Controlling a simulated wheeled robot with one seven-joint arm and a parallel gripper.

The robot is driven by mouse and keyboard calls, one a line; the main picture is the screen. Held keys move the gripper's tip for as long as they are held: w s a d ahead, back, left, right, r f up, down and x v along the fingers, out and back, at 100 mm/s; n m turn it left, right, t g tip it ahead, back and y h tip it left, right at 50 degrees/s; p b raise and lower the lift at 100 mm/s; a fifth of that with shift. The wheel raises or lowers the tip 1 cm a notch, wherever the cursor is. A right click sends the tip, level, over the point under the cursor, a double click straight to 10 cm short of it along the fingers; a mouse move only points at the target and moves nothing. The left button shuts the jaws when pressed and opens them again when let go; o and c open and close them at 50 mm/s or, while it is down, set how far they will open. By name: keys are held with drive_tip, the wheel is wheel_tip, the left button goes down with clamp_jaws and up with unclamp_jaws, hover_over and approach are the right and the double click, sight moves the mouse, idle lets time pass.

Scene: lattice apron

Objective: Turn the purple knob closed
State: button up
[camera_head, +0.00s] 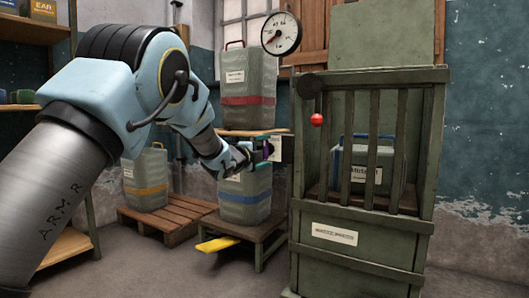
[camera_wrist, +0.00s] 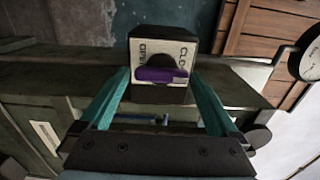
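The purple knob (camera_wrist: 162,75) is a short bar lying sideways across a dark round base in the wrist view. It sits on a box (camera_wrist: 160,46) with a pale face, lettered in part "OPE" on the left and "CLO" on the right. My gripper (camera_wrist: 161,82) is open, with one teal finger on each side of the knob and a gap visible to both. I cannot tell whether the fingertips reach past the knob's front. In the head view, my gripper (camera_head: 262,150) is at the box beside the green cabinet and hides most of the knob.
The green barred cabinet (camera_head: 362,235) stands right of my gripper, with a canister (camera_head: 368,168) inside and a red ball (camera_head: 316,120) on its front. A dial gauge (camera_head: 281,34) is above. Canisters (camera_head: 248,85) on stands are close behind my arm. A yellow pedal (camera_head: 218,244) is low down.

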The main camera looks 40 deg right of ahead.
drive_tip(key=shift+r, duration=0.1)
drive_tip(key=shift+s+a+r, duration=0.1)
drive_tip(key=shift+s+a, duration=0.05)
drive_tip(key=shift+a, duration=0.45)
drive_tip(key=p+v, duration=0.2)
drive_tip(key=v, duration=0.7)
drive_tip(key=shift+s+a+p, duration=0.1)
drive_tip(key=shift+a+p, duration=0.2)
drive_tip(key=shift+p, duration=0.1)
